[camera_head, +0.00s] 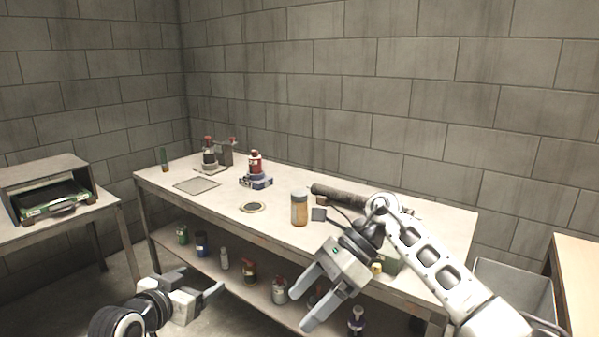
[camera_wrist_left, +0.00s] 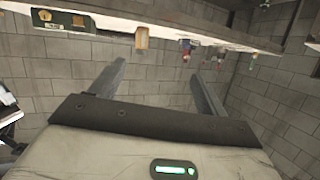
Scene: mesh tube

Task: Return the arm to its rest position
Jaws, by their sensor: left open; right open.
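My right gripper (camera_head: 313,299) is open and empty in the head view. It hangs in front of the work table's front edge, pointing down and to the left, and its arm reaches in from the lower right. My left gripper (camera_head: 217,298) is at the lower left of the head view, in front of the table. Its two fingers stand apart in the left wrist view (camera_wrist_left: 152,75), with nothing between them. The right arm hides part of the table's right end.
The work table (camera_head: 345,245) holds a jar with an orange-brown lower part (camera_head: 299,208), a dark tube (camera_head: 340,196), a red-topped device (camera_head: 256,170) and a mesh square (camera_head: 197,185). Several bottles stand on its lower shelf (camera_head: 215,258). A grey bin (camera_head: 515,285) is at right.

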